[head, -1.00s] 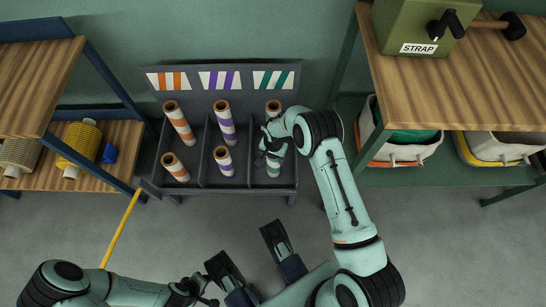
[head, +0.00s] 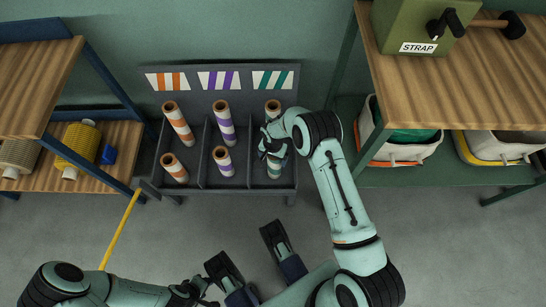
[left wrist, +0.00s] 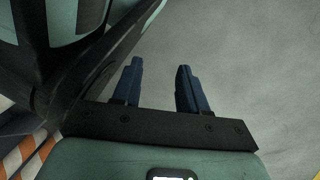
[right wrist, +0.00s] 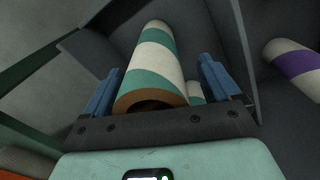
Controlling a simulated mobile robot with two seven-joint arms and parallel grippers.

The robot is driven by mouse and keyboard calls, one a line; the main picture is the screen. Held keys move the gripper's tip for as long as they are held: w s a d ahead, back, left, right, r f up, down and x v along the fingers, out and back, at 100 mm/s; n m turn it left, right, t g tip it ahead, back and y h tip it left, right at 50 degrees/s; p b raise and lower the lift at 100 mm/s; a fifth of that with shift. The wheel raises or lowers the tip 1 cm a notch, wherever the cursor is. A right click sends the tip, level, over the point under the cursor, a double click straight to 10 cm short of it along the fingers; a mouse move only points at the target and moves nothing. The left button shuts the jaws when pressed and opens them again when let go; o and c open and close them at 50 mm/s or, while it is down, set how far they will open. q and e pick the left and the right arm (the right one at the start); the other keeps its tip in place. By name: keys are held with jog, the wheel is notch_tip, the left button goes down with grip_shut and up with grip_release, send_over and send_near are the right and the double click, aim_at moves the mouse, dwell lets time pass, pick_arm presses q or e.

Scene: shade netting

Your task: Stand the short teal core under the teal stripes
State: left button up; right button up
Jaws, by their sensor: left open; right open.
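The short teal-striped core (right wrist: 152,65) stands in the front of the rack's right compartment, under the teal stripe label (head: 273,80). My right gripper (head: 272,150) is over it, and in the right wrist view (right wrist: 160,85) its open fingers are on either side of the core near its brown open top. Contact cannot be told. In the head view the gripper hides most of this core; its lower end (head: 274,172) shows. A taller teal core (head: 273,107) stands behind it. My left gripper (left wrist: 160,85) is open and empty above the floor.
The grey rack (head: 222,190) has orange-striped cores (head: 180,125) in the left compartment and purple-striped cores (head: 222,160) in the middle. Wooden shelves stand on both sides. A yellow strip (head: 120,229) runs at the left. The floor in front is clear.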

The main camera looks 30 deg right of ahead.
notch_tip(320, 180, up, 12)
jog(key=p, duration=0.3)
pick_arm(q)
jog(key=w+r+t, duration=0.2)
jog(key=w+r, duration=0.3)
jog(key=w, duration=0.1)
jog(key=shift+w+d+r, duration=0.3)
jog(key=shift+w+d, duration=0.05)
jog(key=shift+d, duration=0.1)
pick_arm(e)
jog(key=s+a+f+n+t+y, duration=0.1)
jog(key=s+a+f+n, duration=0.2)
jog(key=s, duration=0.7)
jog(key=s+a+f+n+t, duration=0.1)
jog(key=s+a+f, duration=0.4)
jog(key=s, duration=0.6)
jog(key=shift+s+f+n+t+y, duration=0.25)
jog(key=shift+f+n+t+y, duration=0.2)
jog(key=shift+n, duration=0.45)
